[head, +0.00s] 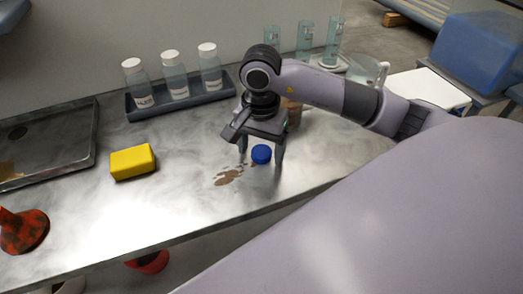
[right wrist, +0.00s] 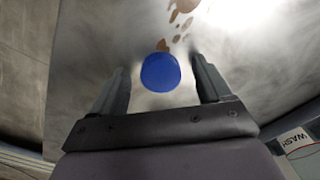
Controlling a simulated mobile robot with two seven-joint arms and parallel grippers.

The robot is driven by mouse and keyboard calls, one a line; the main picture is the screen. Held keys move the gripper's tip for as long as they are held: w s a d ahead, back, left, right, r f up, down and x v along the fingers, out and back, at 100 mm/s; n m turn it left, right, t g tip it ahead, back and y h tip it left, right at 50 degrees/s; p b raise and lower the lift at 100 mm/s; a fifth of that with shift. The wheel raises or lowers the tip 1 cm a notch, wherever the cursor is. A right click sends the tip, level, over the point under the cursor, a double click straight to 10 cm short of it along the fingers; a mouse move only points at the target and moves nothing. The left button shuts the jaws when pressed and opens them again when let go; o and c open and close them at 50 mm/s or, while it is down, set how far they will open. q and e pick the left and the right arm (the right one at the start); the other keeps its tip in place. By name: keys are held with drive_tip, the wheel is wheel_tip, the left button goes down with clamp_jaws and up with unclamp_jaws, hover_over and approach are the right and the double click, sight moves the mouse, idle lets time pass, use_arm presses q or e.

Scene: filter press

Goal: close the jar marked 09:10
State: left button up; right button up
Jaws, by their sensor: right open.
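A round blue lid (head: 261,153) appears on the metal bench beside a brown spill. My right gripper (head: 260,155) is above the bench, pointing down, with its fingers apart on either side of the lid. In the right wrist view the lid (right wrist: 161,72) shows between the open fingertips (right wrist: 160,75), with a gap on each side. A jar with brownish content (head: 294,112) stands behind my right gripper and is partly hidden by it. I cannot read a 09:10 mark on any jar. My left gripper is not in view.
Several things line the bench: a dark rack (head: 190,99) with three white-capped bottles, a yellow sponge (head: 132,162), a metal tray (head: 70,176) and a red-black funnel (head: 24,230). Glass cylinders (head: 304,42) stand behind my right arm. The front middle of the bench is clear.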

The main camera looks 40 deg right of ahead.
drive_tip(key=c, duration=1.1)
drive_tip(key=shift+c, duration=0.2)
drive_tip(key=shift+r, duration=0.15)
wheel_tip(320, 180, up, 9)
use_arm(q)
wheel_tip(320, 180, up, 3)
drive_tip(key=p, duration=0.2)
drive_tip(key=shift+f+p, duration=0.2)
drive_tip(key=shift+p, duration=0.1)
use_arm(e)
wheel_tip(320, 180, up, 11)
hover_over(261, 152)
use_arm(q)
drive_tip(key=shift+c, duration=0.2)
